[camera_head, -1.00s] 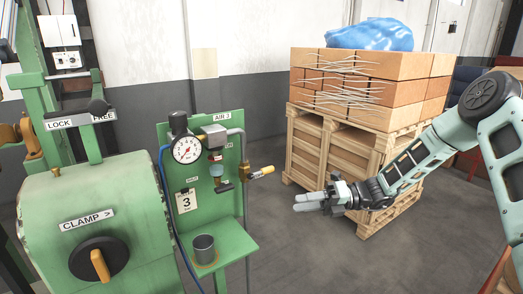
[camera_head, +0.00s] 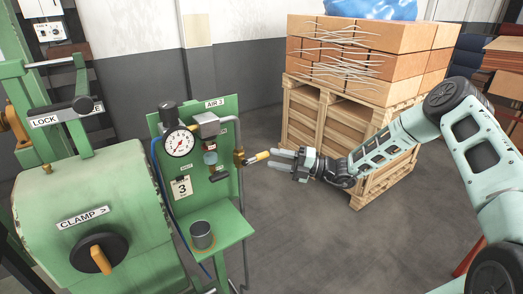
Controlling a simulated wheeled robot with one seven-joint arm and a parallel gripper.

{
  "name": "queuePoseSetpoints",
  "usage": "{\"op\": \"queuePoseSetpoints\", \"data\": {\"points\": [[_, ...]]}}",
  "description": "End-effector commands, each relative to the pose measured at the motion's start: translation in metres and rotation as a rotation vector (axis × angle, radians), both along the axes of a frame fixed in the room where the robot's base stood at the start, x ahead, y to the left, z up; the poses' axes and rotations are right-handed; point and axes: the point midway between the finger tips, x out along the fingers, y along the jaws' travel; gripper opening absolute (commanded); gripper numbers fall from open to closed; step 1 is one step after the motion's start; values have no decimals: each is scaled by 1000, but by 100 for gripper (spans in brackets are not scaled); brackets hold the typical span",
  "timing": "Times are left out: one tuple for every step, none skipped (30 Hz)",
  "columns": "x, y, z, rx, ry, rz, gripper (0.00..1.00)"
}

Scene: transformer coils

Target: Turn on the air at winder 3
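The air panel (camera_head: 222,194) is a green upright plate labelled "AIR 3", with a tag (camera_head: 182,187) reading "3". It carries a round white gauge (camera_head: 179,142) and a grey pipe on its right side. A brass valve (camera_head: 239,158) on that pipe has a short lever with an orange-yellow grip (camera_head: 257,157) pointing right. My gripper (camera_head: 273,161) comes in from the right, its fingers pointing left towards the lever. The fingers look parted, with the lever's end at or between their tips. I cannot tell whether they touch it.
A green machine (camera_head: 95,215) with a "CLAMP" knob (camera_head: 97,254) stands at the left. A metal cup (camera_head: 202,235) sits on the panel's small shelf. A wooden crate (camera_head: 331,128) loaded with strapped brown boxes (camera_head: 357,52) stands behind my arm. The grey floor (camera_head: 320,245) at centre front is clear.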

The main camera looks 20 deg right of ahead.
Motion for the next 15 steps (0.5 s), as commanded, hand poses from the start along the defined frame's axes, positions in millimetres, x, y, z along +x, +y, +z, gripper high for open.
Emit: {"op": "queuePoseSetpoints", "data": {"points": [[4, 10, 5, 1, 1, 2, 40], [7, 15, 5, 1, 2, 2, 40], [10, 20, 6, 0, 1, 2, 40], [12, 25, 7, 0, 1, 2, 40], [14, 29, 7, 0, 1, 2, 40], [16, 33, 7, 0, 1, 1, 40], [17, 35, 8, 1, 0, 1, 40], [19, 38, 8, 1, -1, 1, 40], [20, 41, 8, 0, 0, 1, 40], [21, 42, 8, 0, 0, 1, 40], [22, 44, 8, 0, 0, 0, 40], [22, 45, 8, 0, 0, 0, 40], [23, 46, 8, 0, 0, 0, 40], [23, 46, 8, 0, 0, -1, 40], [23, 47, 7, 0, 0, -1, 40]]}}
